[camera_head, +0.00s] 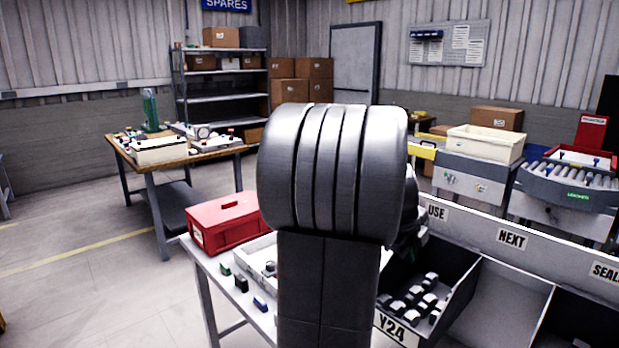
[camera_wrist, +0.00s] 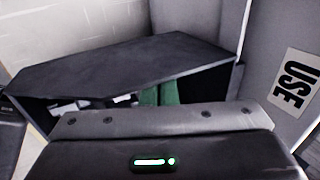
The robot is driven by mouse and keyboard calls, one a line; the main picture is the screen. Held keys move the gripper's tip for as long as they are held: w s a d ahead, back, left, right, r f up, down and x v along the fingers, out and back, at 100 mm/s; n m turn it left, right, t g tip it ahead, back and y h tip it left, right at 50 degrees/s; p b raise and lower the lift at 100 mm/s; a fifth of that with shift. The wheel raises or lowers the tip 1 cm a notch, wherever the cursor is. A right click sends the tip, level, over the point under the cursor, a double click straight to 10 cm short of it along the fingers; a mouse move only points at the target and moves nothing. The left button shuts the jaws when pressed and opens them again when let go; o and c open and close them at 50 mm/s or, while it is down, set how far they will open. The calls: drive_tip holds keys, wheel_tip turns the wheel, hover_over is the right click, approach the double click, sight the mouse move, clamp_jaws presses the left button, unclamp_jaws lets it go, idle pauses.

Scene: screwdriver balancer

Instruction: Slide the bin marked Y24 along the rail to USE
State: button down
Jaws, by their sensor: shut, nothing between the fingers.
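The bin marked Y24 (camera_head: 458,292) is dark and open-topped, with several grey-and-black parts inside and its label at the front. It stands in front of the rail board (camera_head: 475,228), between the USE and NEXT signs. My arm hides its left part and my gripper in the head view. In the wrist view my gripper (camera_wrist: 160,94) shows two green fingers, shut together with nothing between them. Their tips are hidden by the dark wall of a bin (camera_wrist: 130,72), which seems to be Y24; its label is not in view. The USE sign (camera_wrist: 297,84) is to the right.
The NEXT sign (camera_head: 512,239) has an empty grey bay below it. A red box (camera_head: 222,222) and small blocks lie on the table left of my arm.

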drive_tip(key=w+a, duration=0.3)
drive_tip(key=w, duration=0.1)
drive_tip(key=shift+w+a+b, duration=0.1)
drive_tip(key=shift+a+b, duration=0.25)
drive_tip(key=shift+a, duration=0.05)
idle(0.4)
drive_tip(key=s+r+p, duration=0.2)
drive_tip(key=s+r, duration=0.1)
drive_tip(key=r, duration=0.3)
drive_tip(key=shift+s+a+r, duration=0.15)
drive_tip(key=shift+s+a, duration=0.2)
drive_tip(key=shift+a, duration=0.05)
idle(0.5)
